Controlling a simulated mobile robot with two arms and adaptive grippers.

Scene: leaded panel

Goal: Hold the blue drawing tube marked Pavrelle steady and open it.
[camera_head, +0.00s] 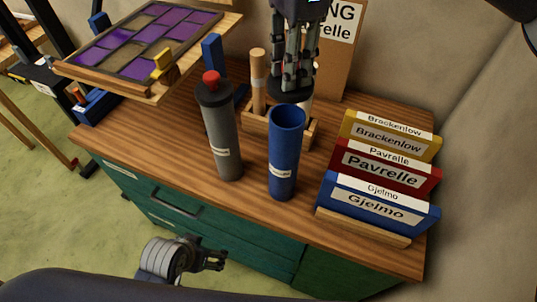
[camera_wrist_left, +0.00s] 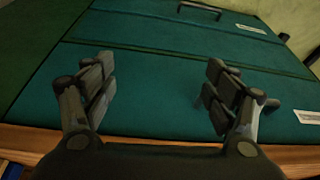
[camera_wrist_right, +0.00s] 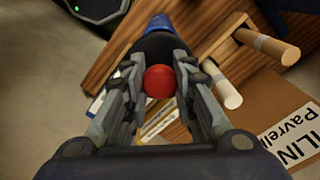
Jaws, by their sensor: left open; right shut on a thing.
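The blue tube (camera_head: 284,155) stands upright on the wooden worktop, its top open and its inside dark. The small label on it is too small to read. My right gripper (camera_head: 292,75) is above it, shut on the red knob (camera_wrist_right: 159,81) of a black cap (camera_head: 290,90). The cap hangs just above the tube's rim, apart from it. In the right wrist view, the blue tube (camera_wrist_right: 160,22) shows beyond the cap. My left gripper (camera_head: 215,260) is open and empty, low in front of the green cabinet and away from the tube. It also shows in the left wrist view (camera_wrist_left: 160,90).
A grey tube (camera_head: 221,135) with a red-knobbed black cap stands just left of the blue one. A wooden rack (camera_head: 258,125) with rods is behind. Yellow, red and blue labelled boards (camera_head: 385,165) stand at right. A purple leaded panel (camera_head: 150,40) lies at upper left.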

